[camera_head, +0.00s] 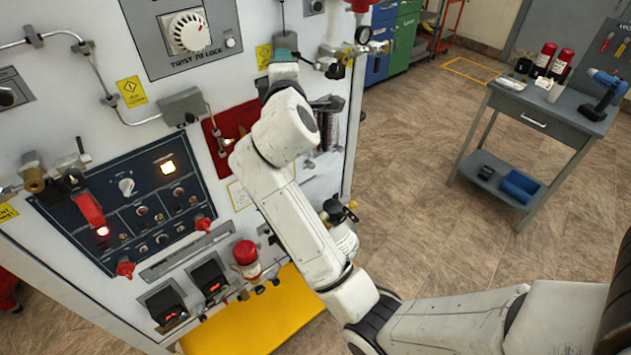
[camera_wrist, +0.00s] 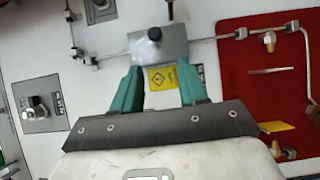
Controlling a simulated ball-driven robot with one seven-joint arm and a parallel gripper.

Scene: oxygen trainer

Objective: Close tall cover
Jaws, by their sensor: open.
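No part in view can be surely told as the tall cover; part of the panel is hidden behind my arm. A red panel (camera_head: 229,132) with small fittings is partly covered by my arm, and a red panel (camera_wrist: 262,88) shows at the right of the wrist view. A dark upright part (camera_head: 327,137) shows just right of my arm. My gripper (camera_head: 284,42) is near the upper right of the white cabinet front. In the wrist view its teal fingers (camera_wrist: 158,78) are apart and empty, with a grey box (camera_wrist: 168,46) and a yellow label (camera_wrist: 161,78) beyond them.
The cabinet front carries pipes, a white dial (camera_head: 189,32), a dark control panel (camera_head: 140,212) and a red-capped bottle (camera_head: 246,258). A yellow step (camera_head: 255,325) lies at its foot. A grey cart (camera_head: 540,125) stands at right, with open floor (camera_head: 410,170) between.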

